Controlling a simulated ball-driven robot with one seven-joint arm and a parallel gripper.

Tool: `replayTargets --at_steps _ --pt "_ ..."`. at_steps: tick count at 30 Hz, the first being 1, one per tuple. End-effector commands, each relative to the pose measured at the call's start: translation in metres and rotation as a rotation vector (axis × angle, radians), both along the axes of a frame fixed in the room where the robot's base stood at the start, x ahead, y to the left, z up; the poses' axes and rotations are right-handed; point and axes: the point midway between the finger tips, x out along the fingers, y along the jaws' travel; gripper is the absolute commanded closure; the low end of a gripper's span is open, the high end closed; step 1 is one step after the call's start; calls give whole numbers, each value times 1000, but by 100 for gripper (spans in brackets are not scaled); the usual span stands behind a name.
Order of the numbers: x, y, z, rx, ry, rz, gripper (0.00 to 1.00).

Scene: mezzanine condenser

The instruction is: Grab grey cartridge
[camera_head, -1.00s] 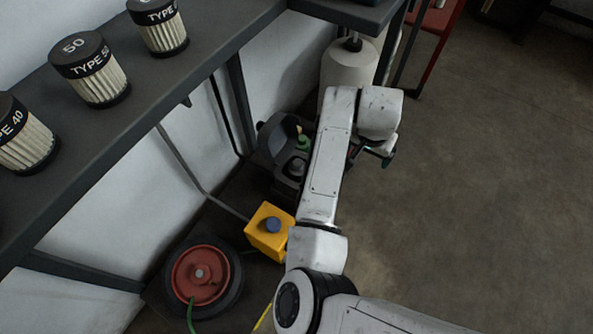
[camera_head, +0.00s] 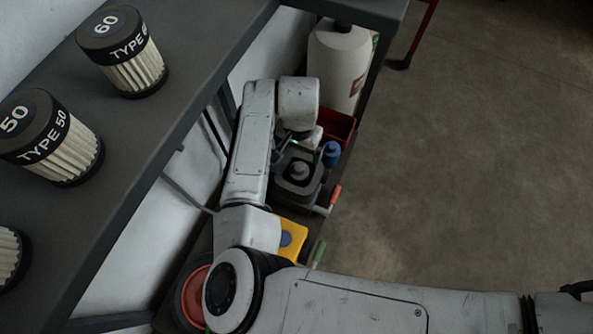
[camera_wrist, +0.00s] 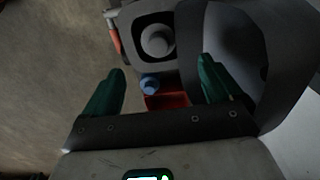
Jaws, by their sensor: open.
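No thing is plainly marked as the grey cartridge. A grey-white rounded piece (camera_wrist: 157,42) sits in a dark grey square holder (camera_wrist: 133,22) in the wrist view; the holder (camera_head: 284,185) also shows low beside the shelf in the head view. Pleated cartridges with black caps stand on the shelf, labelled TYPE 60 (camera_head: 135,75) and TYPE 50 (camera_head: 72,160). My gripper (camera_wrist: 163,66) is open and empty, its green fingers spread, with the holder beyond the fingertips. In the head view my arm mostly hides it.
A dark shelf (camera_head: 150,140) runs along the left. Around the holder are a red bin (camera_head: 338,124), a blue-capped item (camera_head: 331,154), a red-handled tool (camera_head: 335,196) and a yellow block (camera_head: 293,238). Open floor lies right.

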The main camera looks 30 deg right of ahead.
Motion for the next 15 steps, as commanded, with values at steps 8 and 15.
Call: replayTargets --at_steps 8,15 --pt "0 0 -39 1 1 0 8" --pt "-3 1 -63 2 0 -1 8"
